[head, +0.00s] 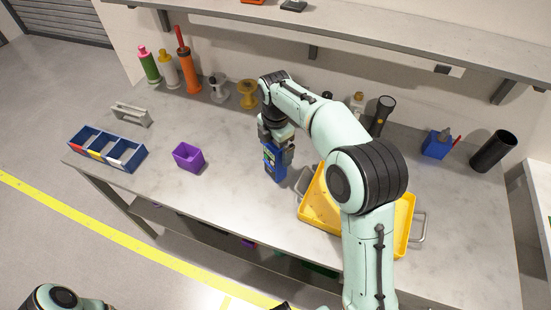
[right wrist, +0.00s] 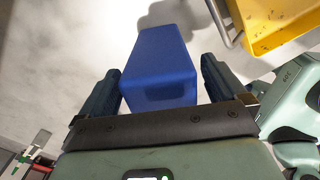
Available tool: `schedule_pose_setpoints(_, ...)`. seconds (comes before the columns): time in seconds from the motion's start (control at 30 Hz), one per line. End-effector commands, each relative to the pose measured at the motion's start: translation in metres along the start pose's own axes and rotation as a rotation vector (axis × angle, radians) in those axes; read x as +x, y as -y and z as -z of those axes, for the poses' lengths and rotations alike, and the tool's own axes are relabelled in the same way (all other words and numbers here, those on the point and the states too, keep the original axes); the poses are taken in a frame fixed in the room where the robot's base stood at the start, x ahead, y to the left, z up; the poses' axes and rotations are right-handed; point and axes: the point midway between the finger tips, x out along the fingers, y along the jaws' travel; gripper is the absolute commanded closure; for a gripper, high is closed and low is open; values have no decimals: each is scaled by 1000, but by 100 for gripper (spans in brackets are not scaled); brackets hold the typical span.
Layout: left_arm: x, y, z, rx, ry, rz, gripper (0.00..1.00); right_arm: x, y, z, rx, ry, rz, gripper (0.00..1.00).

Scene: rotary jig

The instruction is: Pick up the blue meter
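The blue meter (head: 273,163) stands upright on the grey table near its middle, with a greenish screen on its front. My right gripper (head: 277,146) comes down on it from above. In the right wrist view, the blue meter (right wrist: 160,65) is a plain blue block between the two fingers of my right gripper (right wrist: 160,85). A narrow gap shows at the right finger, and the left finger is very close to the block. The fingers look open around it.
A yellow tray (head: 403,234) with a metal handle lies just right of the meter, partly behind my right arm. A purple bin (head: 188,157) and a divided blue box (head: 128,162) stand left. Bottles and spools line the back. A black cylinder (head: 493,151) stands far right.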

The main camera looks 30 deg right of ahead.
Motion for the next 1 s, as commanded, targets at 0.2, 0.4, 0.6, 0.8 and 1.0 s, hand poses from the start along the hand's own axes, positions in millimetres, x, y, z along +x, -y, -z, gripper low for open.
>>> schedule_pose_setpoints(0.2, 0, 0, 0, 0, 0, 0, 100, 0, 0, 0, 0, 0, 0, 75)
schedule_pose_setpoints(0.4, 0, 0, 0, 0, 0, 0, 100, -1, 0, 0, 0, 0, -1, 80)
schedule_pose_setpoints(0.6, -2, -1, 1, 0, -1, 0, 100, -8, -1, 0, 0, -1, -3, 80)
schedule_pose_setpoints(0.8, -10, -4, 3, 2, -6, -2, 100, -39, -1, 0, 0, 0, -6, 80)
schedule_pose_setpoints(1.0, -27, -14, 11, 6, -17, -6, 100, -98, -2, 0, 0, 0, -9, 80)
